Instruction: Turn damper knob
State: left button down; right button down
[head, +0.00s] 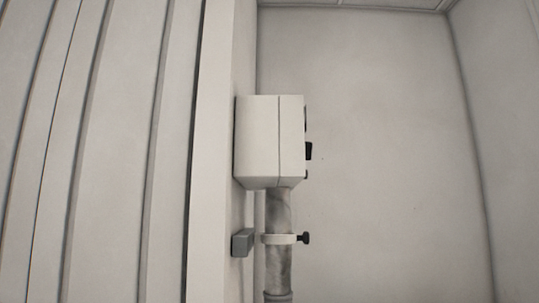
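A white box (258,142) is fixed to the wall edge near the middle of the head view. A black knob (309,151) sticks out from its right side, with small dark parts above and below it. A grey mottled pipe (278,265) runs down from under the box. A pale collar (278,239) goes around the pipe, and a second black knob (304,238) sticks out from the collar's right side. I cannot tell from the picture alone which knob is the damper knob. Neither of my grippers is in view.
A grey block (242,242) sits on the wall left of the collar. A ribbed pale panel (110,150) fills the left side. The plain back wall (390,150) shows nothing in front of it, right of the box and pipe.

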aim_at(308, 145)
jog(key=i+l+u, duration=0.15)
jog(key=l, duration=0.3)
jog(key=l+u, duration=0.2)
jog(key=l, duration=0.25)
jog(key=i+l+u, duration=0.15)
jog(key=l, duration=0.85)
jog(key=i+l, duration=0.15)
jog(key=l, duration=0.4)
